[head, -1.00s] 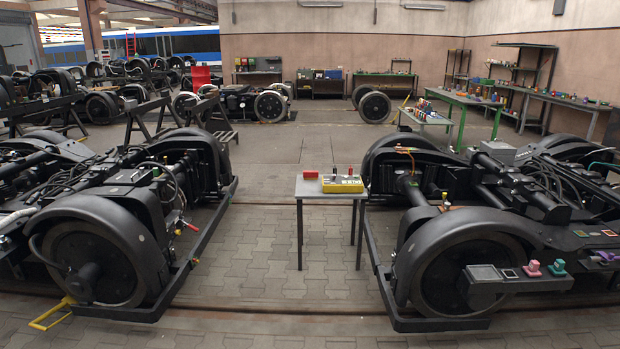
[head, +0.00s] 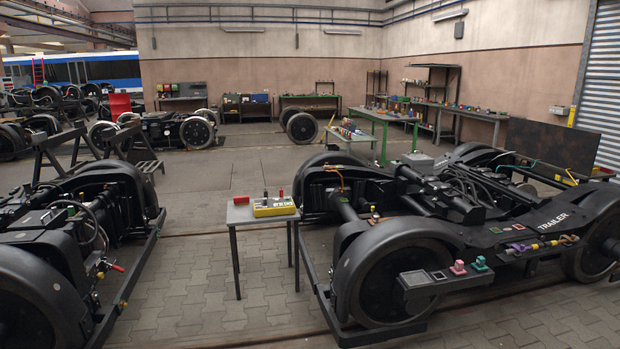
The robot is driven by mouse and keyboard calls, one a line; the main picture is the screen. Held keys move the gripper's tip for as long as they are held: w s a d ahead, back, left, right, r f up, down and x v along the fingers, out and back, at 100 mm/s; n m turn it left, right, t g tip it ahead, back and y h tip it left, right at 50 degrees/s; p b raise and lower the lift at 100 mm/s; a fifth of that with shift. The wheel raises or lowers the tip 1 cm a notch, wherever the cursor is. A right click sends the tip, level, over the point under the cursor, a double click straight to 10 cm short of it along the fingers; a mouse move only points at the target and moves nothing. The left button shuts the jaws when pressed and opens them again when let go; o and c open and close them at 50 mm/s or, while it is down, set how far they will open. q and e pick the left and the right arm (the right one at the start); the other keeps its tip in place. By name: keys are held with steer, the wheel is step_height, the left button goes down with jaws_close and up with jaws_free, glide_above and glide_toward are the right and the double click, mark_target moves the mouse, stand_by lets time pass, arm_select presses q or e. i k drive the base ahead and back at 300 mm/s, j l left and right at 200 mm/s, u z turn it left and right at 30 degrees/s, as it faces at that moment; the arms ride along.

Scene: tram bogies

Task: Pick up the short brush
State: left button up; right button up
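I cannot make out a short brush for certain in the head view. A small table (head: 240,216) stands between two bogies. On it are a red block (head: 241,200) and a yellow box (head: 274,207) with a dark upright piece and a red upright piece. Several small coloured items lie on the right bogie (head: 395,240), among them a pink piece (head: 458,267), a teal piece (head: 480,263) and a row of purple and yellow pieces (head: 541,245). They are too small to identify surely. Neither of my grippers is in view.
Another bogie (head: 60,235) stands at the left. Paved floor (head: 190,285) is free around the small table. Green-framed tables (head: 380,116) and shelves with small items stand at the back right. A dark panel (head: 550,145) and a roller shutter (head: 603,85) are at the far right.

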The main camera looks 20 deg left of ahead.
mark_target(238, 200)
steer(key=i+j+u, duration=0.95)
steer(key=i, duration=0.4)
steer(key=i+j+u, duration=0.25)
steer(key=i, duration=0.45)
steer(key=i+j+u, duration=0.3)
steer(key=i, duration=0.35)
steer(key=l, duration=0.1)
